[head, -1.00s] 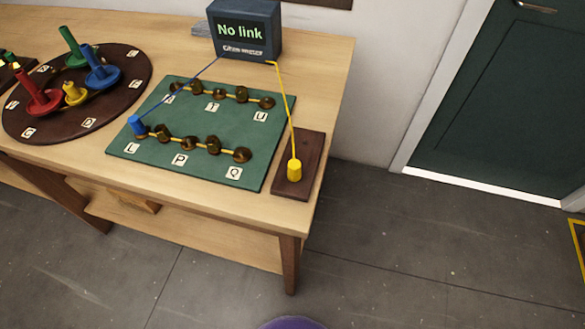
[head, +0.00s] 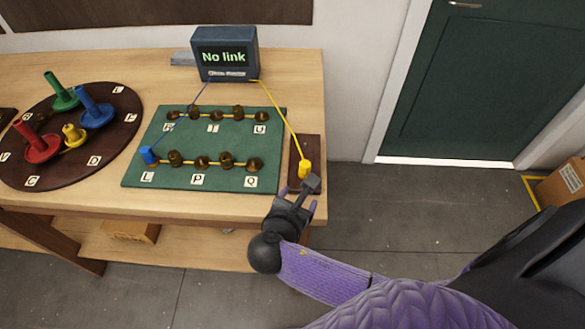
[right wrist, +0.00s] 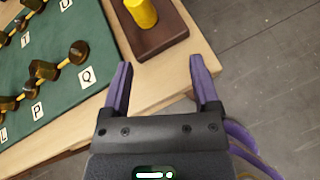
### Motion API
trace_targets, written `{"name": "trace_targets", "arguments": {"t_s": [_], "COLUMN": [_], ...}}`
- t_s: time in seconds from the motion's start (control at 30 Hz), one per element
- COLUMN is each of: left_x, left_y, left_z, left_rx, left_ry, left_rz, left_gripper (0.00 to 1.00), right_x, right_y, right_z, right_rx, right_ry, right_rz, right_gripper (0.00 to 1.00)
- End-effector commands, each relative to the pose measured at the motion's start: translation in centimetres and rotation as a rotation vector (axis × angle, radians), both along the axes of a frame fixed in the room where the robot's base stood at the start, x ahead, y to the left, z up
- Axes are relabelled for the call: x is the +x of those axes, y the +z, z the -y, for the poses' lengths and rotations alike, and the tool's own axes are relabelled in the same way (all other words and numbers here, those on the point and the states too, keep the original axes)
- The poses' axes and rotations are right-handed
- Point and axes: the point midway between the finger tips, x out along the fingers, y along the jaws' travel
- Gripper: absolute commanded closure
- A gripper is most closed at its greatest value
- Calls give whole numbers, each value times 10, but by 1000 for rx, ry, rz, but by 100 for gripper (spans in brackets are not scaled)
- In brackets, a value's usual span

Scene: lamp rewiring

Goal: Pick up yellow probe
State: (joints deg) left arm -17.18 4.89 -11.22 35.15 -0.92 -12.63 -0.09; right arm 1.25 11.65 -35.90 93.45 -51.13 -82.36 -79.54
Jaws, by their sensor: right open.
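The yellow probe (head: 305,168) stands upright on a dark brown wooden block (head: 294,149) at the right end of the table. A yellow wire runs from it up to the display box. In the right wrist view the yellow probe (right wrist: 142,13) is at the top, beyond the fingertips and between their lines. My right gripper (head: 311,192) is at the table's front right edge, just in front of the block. In the right wrist view its purple fingers (right wrist: 160,72) are spread apart and empty. My left gripper is not in view.
A display box (head: 225,57) reading "No link" stands at the back. A green board (head: 220,141) with brass posts and letter labels lies left of the block, with a blue probe (head: 148,156) at its left. A round brown board (head: 110,146) carries coloured pegs.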

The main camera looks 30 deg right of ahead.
Motion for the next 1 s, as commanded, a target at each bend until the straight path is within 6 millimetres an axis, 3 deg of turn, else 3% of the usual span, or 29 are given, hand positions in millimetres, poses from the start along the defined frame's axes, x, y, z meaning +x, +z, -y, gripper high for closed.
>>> {"name": "trace_targets", "arguments": {"t_s": [0.13, 0.6, 0.87, 0.9, 1.0], "left_x": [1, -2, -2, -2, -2], "left_y": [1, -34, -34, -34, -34], "left_z": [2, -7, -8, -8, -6], "left_rx": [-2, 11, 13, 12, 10], "left_ry": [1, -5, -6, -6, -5], "left_rz": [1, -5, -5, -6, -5], "left_gripper": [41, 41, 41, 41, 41], "right_x": [16, 73, 79, 78, 78], "right_y": [18, -17, -16, -16, -16], "right_z": [2, 64, 69, 69, 69], "right_rx": [-201, -211, -208, -207, -207], "right_ry": [92, 97, 98, 97, 97], "right_rz": [-32, -38, -37, -37, -37], "right_gripper": [22, 22, 22, 24, 45]}}
